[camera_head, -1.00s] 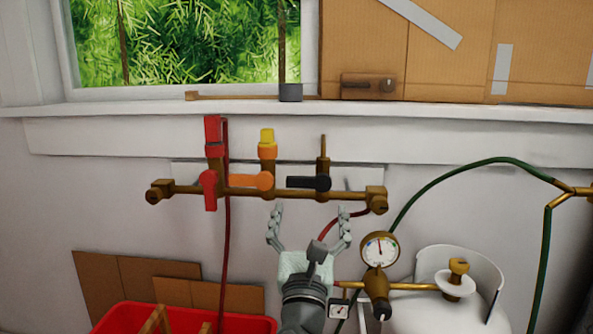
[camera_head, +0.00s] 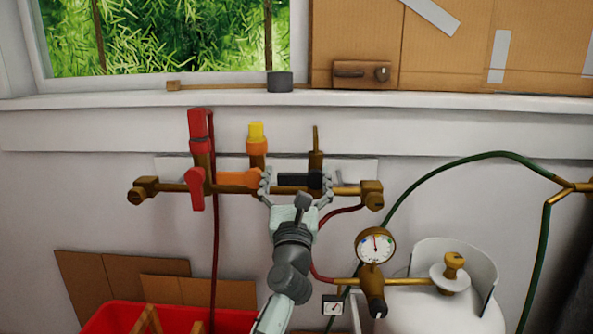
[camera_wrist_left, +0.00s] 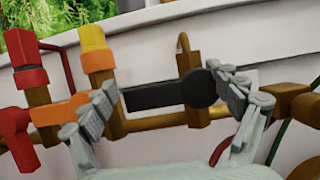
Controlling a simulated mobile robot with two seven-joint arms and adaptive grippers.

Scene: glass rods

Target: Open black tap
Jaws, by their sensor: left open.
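The black tap (camera_head: 300,181) has its handle lying level along the brass manifold pipe, reaching left from its round hub. In the left wrist view the black tap (camera_wrist_left: 155,96) lies between the two open fingers. My left gripper (camera_head: 295,183) is open, its fingers raised on either side of the black handle, one near the orange tap and one by the hub. Whether the fingers touch the handle is not clear. The brass manifold pipe (camera_head: 170,187) runs level along the wall. My right gripper is not in view.
An orange tap (camera_head: 236,178) and a red tap (camera_head: 196,188) sit left on the same pipe. A pressure gauge (camera_head: 375,246) and white tank (camera_head: 420,312) stand lower right. A red crate (camera_head: 110,318) is lower left. A red hose (camera_head: 216,250) hangs down.

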